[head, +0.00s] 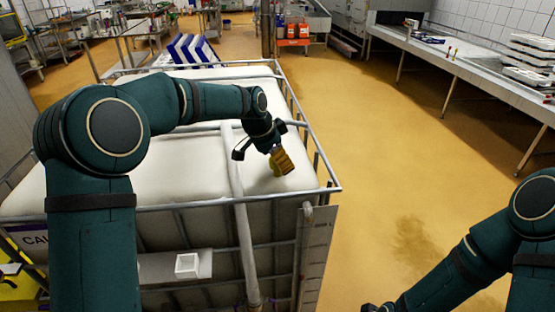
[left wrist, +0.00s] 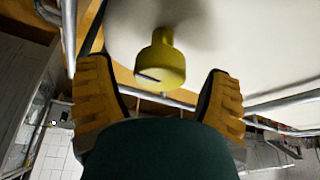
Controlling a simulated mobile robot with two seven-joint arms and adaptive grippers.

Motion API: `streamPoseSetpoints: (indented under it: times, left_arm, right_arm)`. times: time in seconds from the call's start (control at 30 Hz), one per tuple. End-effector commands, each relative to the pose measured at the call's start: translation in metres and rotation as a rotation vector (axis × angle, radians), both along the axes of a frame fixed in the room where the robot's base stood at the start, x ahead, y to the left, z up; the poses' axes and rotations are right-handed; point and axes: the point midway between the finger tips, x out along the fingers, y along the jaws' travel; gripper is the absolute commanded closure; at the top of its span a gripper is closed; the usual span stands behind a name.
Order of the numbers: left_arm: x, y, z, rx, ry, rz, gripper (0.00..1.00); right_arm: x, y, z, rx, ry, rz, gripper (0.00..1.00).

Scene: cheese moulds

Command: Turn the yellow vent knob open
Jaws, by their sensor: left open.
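The yellow vent knob (left wrist: 162,62) stands on the white top of the tank (left wrist: 245,45). In the left wrist view it sits between and beyond the two yellow ribbed fingers of my left gripper (head: 281,160), with a gap on each side. The gripper is open and no contact shows. In the head view the knob (head: 275,170) is mostly hidden behind the fingers, near the tank's front right corner. Of my right gripper (head: 370,308) only a dark tip shows at the bottom edge, and its jaws cannot be made out.
A metal cage with rails (head: 315,192) surrounds the tank, and a grey pipe (head: 240,200) crosses its top and front. A small white box (head: 187,264) is at the front. A long metal bench (head: 470,70) lines the right. The yellow floor (head: 400,150) between is clear.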

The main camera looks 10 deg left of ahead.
Motion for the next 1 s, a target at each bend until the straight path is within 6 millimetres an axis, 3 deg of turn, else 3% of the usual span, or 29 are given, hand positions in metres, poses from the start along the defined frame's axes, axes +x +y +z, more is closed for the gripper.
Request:
streamPoseSetpoints:
  times: [0.37, 0.5, 0.57, 1.0]
  left_arm:
    - [0.0011, -0.0012, -0.0033, 0.000, -0.001, 0.000, 0.24]
    - [0.0010, -0.0012, -0.0033, 0.000, -0.001, 0.000, 0.73]
    - [0.0010, -0.0012, -0.0033, 0.000, -0.001, 0.000, 0.89]
    - [0.0006, -0.0019, -0.0040, 0.000, 0.000, 0.037, 0.90]
  right_arm:
    - [-0.0001, 0.0000, 0.0000, 0.000, 0.000, 0.000, 1.00]
    - [0.0000, 0.0000, 0.0000, 0.000, 0.000, 0.000, 1.00]
    - [0.0000, 0.0000, 0.0000, 0.000, 0.000, 0.000, 1.00]
    - [0.0001, 0.0001, -0.0019, 0.000, 0.000, 0.000, 1.00]
